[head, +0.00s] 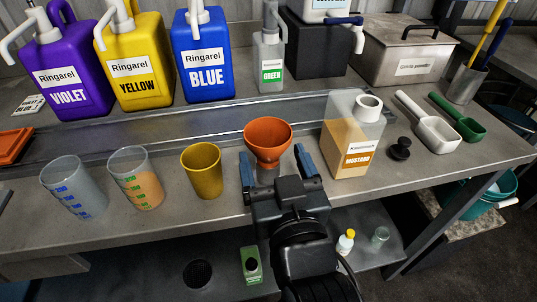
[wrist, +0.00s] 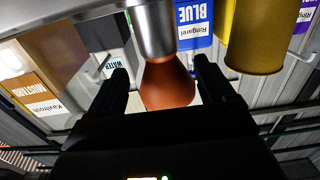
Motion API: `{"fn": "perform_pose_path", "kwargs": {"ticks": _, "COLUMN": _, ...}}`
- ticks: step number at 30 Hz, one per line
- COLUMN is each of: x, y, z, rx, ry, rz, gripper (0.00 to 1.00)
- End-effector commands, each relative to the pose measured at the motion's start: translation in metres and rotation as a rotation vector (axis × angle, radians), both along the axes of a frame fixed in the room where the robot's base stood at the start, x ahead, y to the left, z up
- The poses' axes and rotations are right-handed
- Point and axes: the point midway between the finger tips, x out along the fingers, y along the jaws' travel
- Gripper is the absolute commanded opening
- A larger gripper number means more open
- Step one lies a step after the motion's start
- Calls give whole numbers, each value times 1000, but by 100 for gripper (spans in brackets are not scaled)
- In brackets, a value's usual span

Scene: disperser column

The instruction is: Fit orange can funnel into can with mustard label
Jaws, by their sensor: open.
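The orange funnel (head: 268,138) stands wide end up in a metal holder (head: 268,174) at the middle of the bench's front. The can with the mustard label (head: 355,135) stands upright to its right, part full of amber liquid, its white-collared mouth uncapped. My gripper (head: 274,168) is open and empty, with its fingers to the left and right of the funnel's lower part. The wrist view is upside down; there the funnel (wrist: 167,85) appears between the fingertips, under the metal holder (wrist: 152,28). I cannot tell whether the fingers touch it. The mustard can (wrist: 40,75) is at left there.
A black cap (head: 400,149) and two scoops lie right of the can. A yellow cup (head: 202,170) and two measuring beakers stand left of the funnel. Violet, yellow, blue and green pump containers line the back. A shallow metal channel (head: 190,127) crosses the bench.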

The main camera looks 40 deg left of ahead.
Motion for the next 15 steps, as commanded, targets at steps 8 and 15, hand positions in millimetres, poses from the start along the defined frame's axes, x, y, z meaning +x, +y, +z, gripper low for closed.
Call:
{"fn": "perform_pose_path", "kwargs": {"ticks": 8, "x": 22, "y": 32, "z": 0, "rx": 0, "ry": 0, "rz": 0, "gripper": 82}}
{"fn": "perform_pose_path", "kwargs": {"ticks": 15, "x": 29, "y": 40, "z": -1, "rx": 1, "ry": 1, "rz": -1, "gripper": 82}}
